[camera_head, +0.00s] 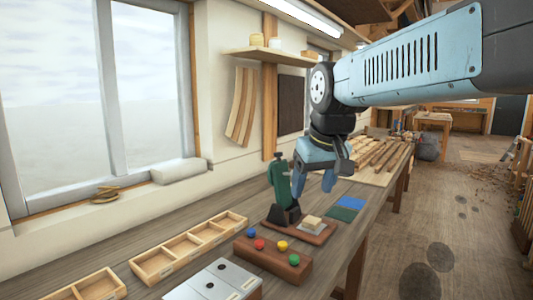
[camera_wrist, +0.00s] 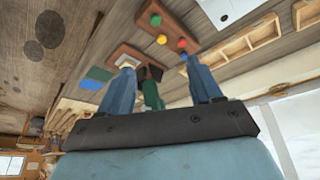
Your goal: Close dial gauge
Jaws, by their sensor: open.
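The likely dial gauge is a green upright device (camera_head: 282,182) with a dark foot, standing on a brown board (camera_head: 322,238) on the bench; no dial face is clear. In the wrist view the green device (camera_wrist: 151,95) shows between the fingers, its lower part near the dark foot. A small pale block (camera_head: 313,220) sits on a grey plate on the board, right of the device. My gripper (camera_head: 313,184) points down with blue fingers apart, above and just right of the device in the head view. My gripper (camera_wrist: 160,66) looks empty in the wrist view; contact cannot be told.
A wooden block with coloured knobs (camera_head: 272,262) is in front of the board. Wooden trays (camera_head: 190,247) and a pale metal box (camera_head: 212,284) lie toward the left and front. Blue and green squares (camera_head: 347,208) lie to the right. The window wall (camera_head: 130,205) bounds the bench behind.

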